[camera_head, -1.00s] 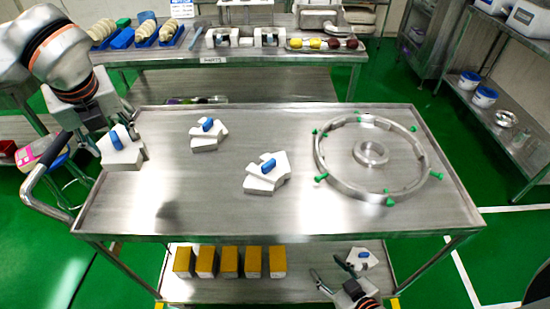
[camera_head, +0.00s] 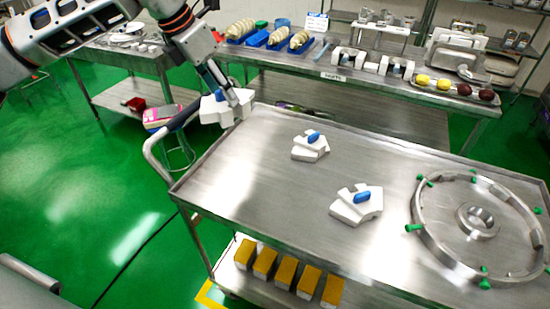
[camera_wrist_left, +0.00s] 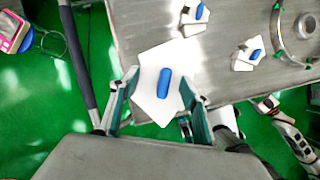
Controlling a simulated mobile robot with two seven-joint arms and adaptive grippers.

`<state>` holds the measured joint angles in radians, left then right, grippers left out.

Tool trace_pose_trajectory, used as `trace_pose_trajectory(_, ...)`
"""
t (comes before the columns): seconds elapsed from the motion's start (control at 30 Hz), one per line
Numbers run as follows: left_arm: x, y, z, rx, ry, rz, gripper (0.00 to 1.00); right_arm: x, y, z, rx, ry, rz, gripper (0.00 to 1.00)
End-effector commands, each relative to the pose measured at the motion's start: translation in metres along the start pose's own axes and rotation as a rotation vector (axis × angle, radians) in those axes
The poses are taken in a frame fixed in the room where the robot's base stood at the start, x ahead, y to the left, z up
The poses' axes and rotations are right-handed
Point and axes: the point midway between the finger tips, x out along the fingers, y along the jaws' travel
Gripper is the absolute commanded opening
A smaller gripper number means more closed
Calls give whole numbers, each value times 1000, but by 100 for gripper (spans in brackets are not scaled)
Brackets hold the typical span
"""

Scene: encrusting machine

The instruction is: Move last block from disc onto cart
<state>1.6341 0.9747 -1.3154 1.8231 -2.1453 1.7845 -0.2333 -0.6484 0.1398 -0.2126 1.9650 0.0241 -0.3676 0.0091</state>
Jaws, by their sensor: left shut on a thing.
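My left gripper (camera_head: 228,98) is shut on a white block (camera_head: 212,110) with a blue grip on top. It holds the block at the cart's far left corner. In the left wrist view the fingers (camera_wrist_left: 160,98) flank the white block (camera_wrist_left: 150,100), and its blue grip shows between them. Whether the block touches the cart is unclear. Two similar white blocks with blue grips, one nearer the middle (camera_head: 310,150) and one further right (camera_head: 345,212), lie on the steel cart (camera_head: 260,170). My right gripper (camera_wrist_left: 268,105) shows only small in the left wrist view. No disc is identifiable.
A metal ring with green knobs (camera_head: 432,240) and a smaller ring (camera_head: 478,232) occupy the cart's right side. Several yellow-topped blocks (camera_head: 288,272) stand on the lower shelf. A bench (camera_head: 400,92) with trays stands behind. The cart top's left part is clear.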

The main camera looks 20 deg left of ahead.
Motion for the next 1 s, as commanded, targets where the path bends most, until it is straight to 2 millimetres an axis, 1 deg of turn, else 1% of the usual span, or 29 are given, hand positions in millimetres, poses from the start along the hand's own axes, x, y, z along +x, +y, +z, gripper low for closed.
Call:
trace_pose_trajectory(0.07, 7, 0, -3, -1, 2, 0, 16, 0, 0, 0, 0, 0, 0, 48)
trace_pose_trajectory(0.17, 24, 0, -11, -2, 5, -1, 16, 1, 0, 2, 0, -1, 0, 48)
trace_pose_trajectory(0.5, 100, 0, -43, -1, 4, 0, 16, 2, -1, 7, 0, -8, -1, 48)
trace_pose_trajectory(0.6, 120, 0, -51, -2, 4, 0, 16, 2, -1, 7, 0, -8, -1, 48)
trace_pose_trajectory(0.73, 137, 0, -57, -2, 1, 1, 16, 2, -1, 7, 0, -8, -1, 48)
trace_pose_trajectory(1.0, 154, 0, -64, -2, 2, 1, 16, 2, -1, 6, 0, -6, -1, 48)
